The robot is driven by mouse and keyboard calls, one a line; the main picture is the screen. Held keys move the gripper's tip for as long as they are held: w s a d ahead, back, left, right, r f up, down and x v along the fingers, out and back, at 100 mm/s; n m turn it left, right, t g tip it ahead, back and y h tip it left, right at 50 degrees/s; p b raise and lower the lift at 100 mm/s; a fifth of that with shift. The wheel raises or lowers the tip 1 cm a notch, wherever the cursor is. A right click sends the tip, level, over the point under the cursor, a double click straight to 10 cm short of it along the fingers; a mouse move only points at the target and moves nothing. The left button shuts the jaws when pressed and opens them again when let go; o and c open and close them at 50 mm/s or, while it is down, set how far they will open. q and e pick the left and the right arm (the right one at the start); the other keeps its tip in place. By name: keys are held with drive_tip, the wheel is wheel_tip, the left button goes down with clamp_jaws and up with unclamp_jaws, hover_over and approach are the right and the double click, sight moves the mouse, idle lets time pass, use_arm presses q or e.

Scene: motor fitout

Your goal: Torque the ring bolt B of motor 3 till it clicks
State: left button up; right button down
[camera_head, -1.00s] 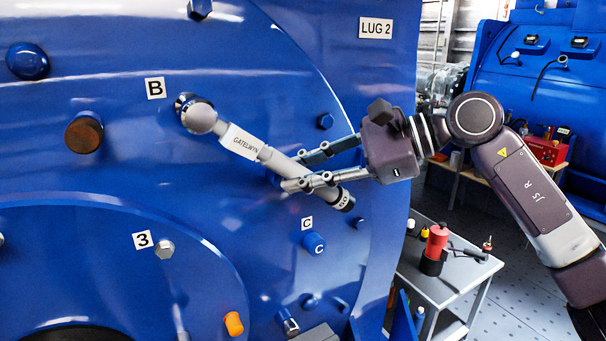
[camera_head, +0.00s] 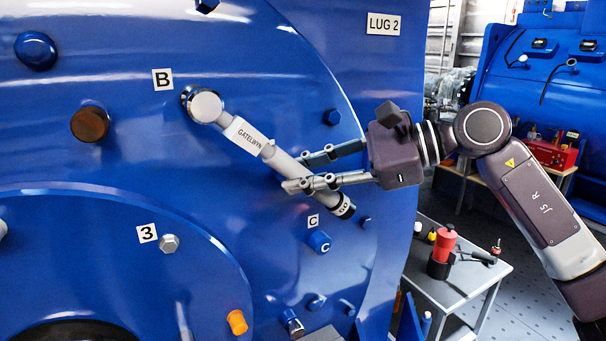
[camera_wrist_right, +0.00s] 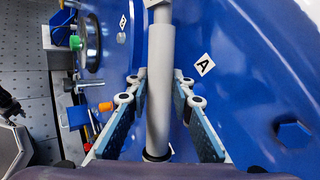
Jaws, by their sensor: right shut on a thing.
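A grey torque wrench marked GATELWYN (camera_head: 249,137) has its round head (camera_head: 205,106) on the ring bolt beside the B label (camera_head: 162,79); the head hides that bolt. The wrench slants down to the right across the blue motor face (camera_head: 270,80). My right gripper (camera_head: 297,172) is shut on the wrench's lower handle, coming in from the right. In the right wrist view the handle (camera_wrist_right: 159,90) runs between the fingers of my right gripper (camera_wrist_right: 157,84). My left gripper is not in view.
A C label (camera_head: 313,220) with a blue capped bolt (camera_head: 319,242) lies below the handle. Other bolts, including a brown one (camera_head: 90,124) and an orange one (camera_head: 237,322), stand out from the face. A grey trolley (camera_head: 425,275) with a red tool stands at right.

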drive_tip(key=shift+s+a+f+y+b, duration=0.25)
drive_tip(key=shift+a+f+y+b, duration=0.15)
drive_tip(key=shift+b, duration=0.5)
drive_tip(key=shift+d+r, duration=0.1)
drive_tip(key=shift+r, duration=0.05)
drive_tip(key=shift+s+d+b, duration=0.25)
drive_tip(key=shift+s+b, duration=0.05)
drive_tip(key=s+d+b, duration=0.2)
drive_tip(key=s, duration=0.1)
drive_tip(key=s+d+b, duration=0.1)
drive_tip(key=s, duration=0.1)
drive_tip(key=shift+d, duration=0.2)
drive_tip(key=shift+s, duration=0.15)
